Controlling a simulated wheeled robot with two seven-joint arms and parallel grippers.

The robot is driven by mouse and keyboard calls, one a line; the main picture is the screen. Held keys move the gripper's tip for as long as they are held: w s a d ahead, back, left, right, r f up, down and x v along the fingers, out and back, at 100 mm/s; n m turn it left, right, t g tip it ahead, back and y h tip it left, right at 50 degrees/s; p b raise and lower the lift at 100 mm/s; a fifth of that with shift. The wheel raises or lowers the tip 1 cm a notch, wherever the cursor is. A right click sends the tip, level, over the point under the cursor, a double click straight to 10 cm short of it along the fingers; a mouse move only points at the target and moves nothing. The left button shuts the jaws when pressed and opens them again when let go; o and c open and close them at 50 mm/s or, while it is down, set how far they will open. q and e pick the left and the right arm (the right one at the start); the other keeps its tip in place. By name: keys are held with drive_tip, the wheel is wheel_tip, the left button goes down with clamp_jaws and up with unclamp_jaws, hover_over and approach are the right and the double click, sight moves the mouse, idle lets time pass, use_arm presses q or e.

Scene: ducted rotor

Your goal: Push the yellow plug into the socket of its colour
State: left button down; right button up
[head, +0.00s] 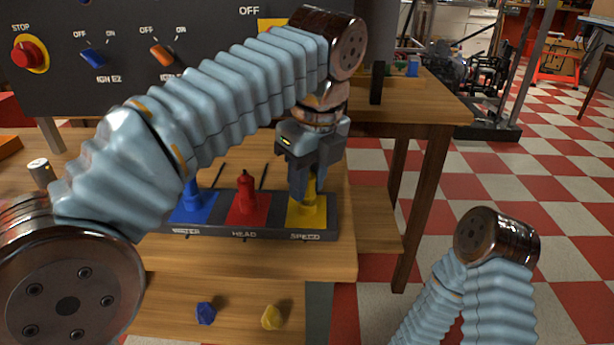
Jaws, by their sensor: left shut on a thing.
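A dark strip holds a blue socket (194,208), a red socket (248,208) and a yellow socket (306,214), the last labelled SPEED. My left gripper (304,195) points down over the yellow socket and is shut on the yellow plug (312,187). The plug is mostly hidden by the fingers. It is upright over the yellow plate; I cannot tell how deep it sits. A red plug (246,187) stands upright at the red socket, and a blue piece stands at the blue one. My right arm shows at the lower right, but its gripper is out of view.
A dark control panel (210,20) with a red stop button (28,54) and switches stands behind. A yellow piece (271,317) and a blue piece (206,313) lie lower down, in front of the strip. A wooden table (425,110) stands at the right.

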use_arm(q)
drive_tip(key=shift+f, duration=0.45)
use_arm(e)
drive_tip(key=shift+f, duration=0.3)
use_arm(q)
drive_tip(key=c, duration=0.8)
unclamp_jaws()
